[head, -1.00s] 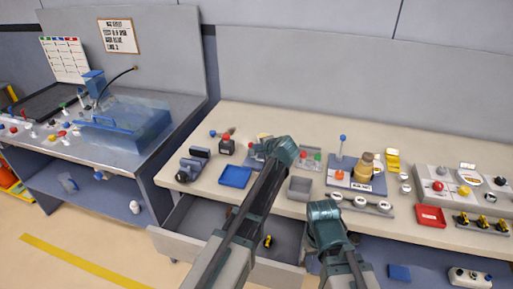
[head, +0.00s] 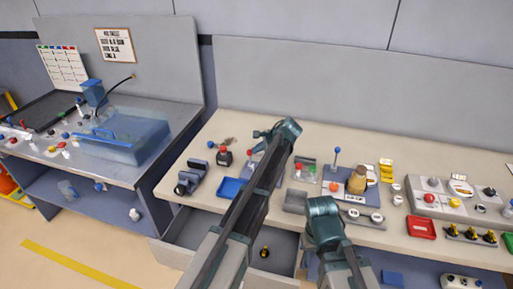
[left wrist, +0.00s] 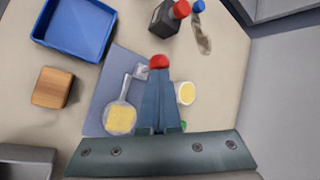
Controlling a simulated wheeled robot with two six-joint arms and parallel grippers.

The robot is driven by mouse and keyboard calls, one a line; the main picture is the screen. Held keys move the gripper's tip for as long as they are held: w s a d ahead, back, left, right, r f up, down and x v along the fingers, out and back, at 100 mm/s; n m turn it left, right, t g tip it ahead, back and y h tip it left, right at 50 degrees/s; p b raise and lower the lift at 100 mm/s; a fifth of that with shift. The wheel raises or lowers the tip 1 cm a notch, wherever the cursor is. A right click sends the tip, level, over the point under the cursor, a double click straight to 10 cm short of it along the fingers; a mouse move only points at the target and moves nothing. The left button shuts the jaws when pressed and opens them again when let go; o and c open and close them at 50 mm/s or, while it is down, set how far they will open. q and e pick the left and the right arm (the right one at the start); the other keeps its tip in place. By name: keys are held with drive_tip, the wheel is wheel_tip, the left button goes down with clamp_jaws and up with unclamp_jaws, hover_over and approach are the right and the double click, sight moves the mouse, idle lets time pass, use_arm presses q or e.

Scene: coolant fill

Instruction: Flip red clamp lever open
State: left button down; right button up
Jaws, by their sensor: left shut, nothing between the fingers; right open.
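A red ball-shaped knob (left wrist: 159,62), which looks like the clamp lever's end, shows in the left wrist view just beyond my left fingertips; I cannot tell whether they touch it. Its lever is mostly hidden behind the fingers. My left gripper (left wrist: 160,84) is shut and empty above a blue-grey mat (left wrist: 95,122). In the head view, my left gripper (head: 262,133) points left over the back of the bench. A clear part with a yellow patch (left wrist: 121,116) lies on the mat. My right gripper (head: 323,208) is at the bench's front edge; its fingers are hardly visible.
A blue tray (left wrist: 75,27), a wooden block (left wrist: 52,87) and a dark box with a red top (left wrist: 168,18) surround the mat. A round yellow-topped piece (left wrist: 185,93) is close to the fingers' right. An open drawer (head: 190,232) juts below the bench.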

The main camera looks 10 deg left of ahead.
use_arm(q)
drive_tip(key=shift+w+m+g, duration=0.3)
drive_tip(key=shift+w+g, duration=0.3)
drive_tip(key=shift+w, duration=1.3)
drive_tip(key=shift+s, duration=0.1)
drive_tip(key=shift+r+p, duration=0.8)
drive_tip(key=shift+p, duration=0.25)
